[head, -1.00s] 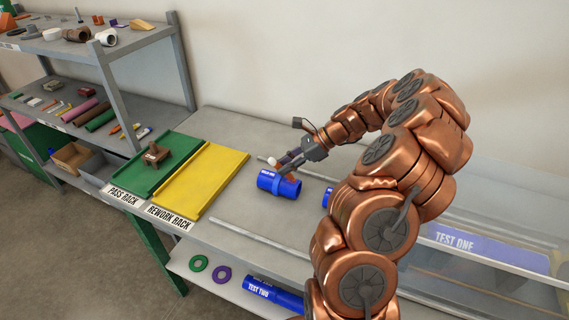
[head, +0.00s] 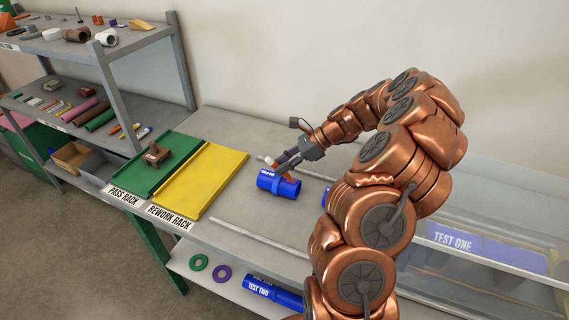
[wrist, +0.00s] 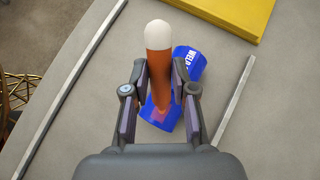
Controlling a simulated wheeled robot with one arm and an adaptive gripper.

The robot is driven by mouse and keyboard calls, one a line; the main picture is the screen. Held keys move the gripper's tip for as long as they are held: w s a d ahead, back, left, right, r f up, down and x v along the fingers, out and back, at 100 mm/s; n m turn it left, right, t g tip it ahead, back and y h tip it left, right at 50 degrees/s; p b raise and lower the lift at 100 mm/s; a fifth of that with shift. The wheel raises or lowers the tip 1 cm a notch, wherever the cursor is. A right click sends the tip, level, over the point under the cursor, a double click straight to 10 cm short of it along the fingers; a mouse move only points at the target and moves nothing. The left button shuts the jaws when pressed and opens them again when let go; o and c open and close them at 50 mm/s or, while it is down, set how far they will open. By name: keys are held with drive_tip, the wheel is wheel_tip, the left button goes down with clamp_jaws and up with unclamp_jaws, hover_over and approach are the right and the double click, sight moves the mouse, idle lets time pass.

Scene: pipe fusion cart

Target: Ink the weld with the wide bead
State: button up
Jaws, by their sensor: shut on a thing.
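My gripper (wrist: 159,101) is shut on an orange marker (wrist: 159,68) with a rounded white end, which points up the wrist view. In the head view my gripper (head: 284,163) is just above a short blue pipe (head: 270,183) lying on the grey bench. The pipe has white lettering and a raised band around its middle. In the wrist view the pipe (wrist: 188,62) lies beneath the marker and fingers, partly hidden. I cannot tell whether the marker touches it. The bead's width cannot be made out.
Another blue piece (head: 327,200) is mostly hidden behind my arm. The green pass rack (head: 128,177), holding a brown part (head: 155,154), and the empty yellow rework rack (head: 205,178) lie left. Metal rails (head: 262,239) run along the bench. A pipe marked TEST TWO (head: 272,293) lies below.

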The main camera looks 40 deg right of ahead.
drive_tip(key=shift+w+a, duration=0.25)
drive_tip(key=shift+w, duration=0.1)
drive_tip(key=shift+s+d+p, duration=0.3)
drive_tip(key=shift+s+d, duration=0.25)
drive_tip(key=shift+s, duration=0.3)
idle(0.4)
drive_tip(key=shift+w+a+p, duration=0.45)
drive_tip(key=shift+w+a, duration=0.1)
drive_tip(key=shift+w, duration=0.3)
idle(0.4)
drive_tip(key=shift+s+d, duration=0.25)
drive_tip(key=shift+s, duration=0.2)
drive_tip(key=shift+r, duration=0.15)
drive_tip(key=shift+r+p, duration=1.3)
drive_tip(key=shift+r, duration=2.05)
drive_tip(key=shift+w, duration=0.1)
